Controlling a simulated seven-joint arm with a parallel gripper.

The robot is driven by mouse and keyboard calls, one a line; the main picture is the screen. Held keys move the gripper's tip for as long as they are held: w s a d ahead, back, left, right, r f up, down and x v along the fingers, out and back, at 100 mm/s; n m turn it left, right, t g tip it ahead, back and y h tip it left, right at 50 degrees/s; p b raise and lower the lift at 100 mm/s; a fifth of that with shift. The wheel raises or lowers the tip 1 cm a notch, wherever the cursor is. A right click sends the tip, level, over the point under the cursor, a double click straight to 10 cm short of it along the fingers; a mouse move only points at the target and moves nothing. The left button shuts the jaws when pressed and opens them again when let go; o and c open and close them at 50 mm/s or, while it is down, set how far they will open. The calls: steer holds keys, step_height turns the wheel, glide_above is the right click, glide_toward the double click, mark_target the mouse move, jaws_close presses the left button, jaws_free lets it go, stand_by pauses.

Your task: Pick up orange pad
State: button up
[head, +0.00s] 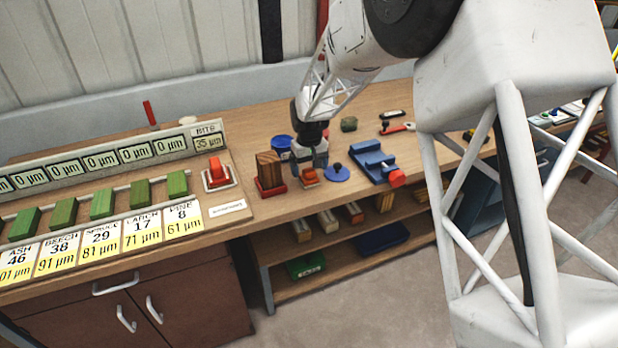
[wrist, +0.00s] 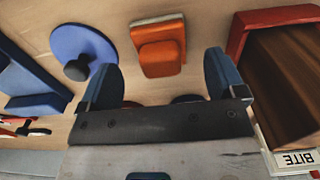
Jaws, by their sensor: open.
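The orange pad (wrist: 158,52) lies on the wooden bench top, seen in the upper middle of the wrist view. It has a raised orange block on a flat base. In the head view the orange pad (head: 309,176) is small and sits just below my gripper (head: 311,160). My gripper (wrist: 160,82) is open, its two blue-grey fingers apart on either side of the pad's line in the wrist view. Nothing is between the fingertips that I can see held. The gap in height between fingers and pad is hard to tell.
A blue disc with a dark knob (wrist: 84,52) lies on one side of the pad, and a wood block in a red holder (head: 270,174) stands on the other. A blue vise-like fixture (head: 374,162) is further right. The bench's front edge is close to the pad.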

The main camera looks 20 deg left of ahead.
mark_target(309, 169)
steer(key=shift+f, duration=1.9)
steer(key=c, duration=1)
steer(key=shift+r, duration=0.2)
steer(key=shift+r, duration=1.45)
steer(key=shift+s+d+r, duration=0.15)
steer(key=shift+s+r, duration=0.1)
steer(key=s+d, duration=0.3)
steer(key=s, duration=0.1)
steer(key=s+d+r, duration=0.1)
steer(key=s+d, duration=0.2)
steer(key=s, duration=0.1)
steer(key=s+d, duration=0.2)
steer(key=s, duration=0.2)
steer(key=shift+s+d+r, duration=0.15)
steer(key=shift+s+d, duration=0.2)
steer(key=shift+d, duration=0.05)
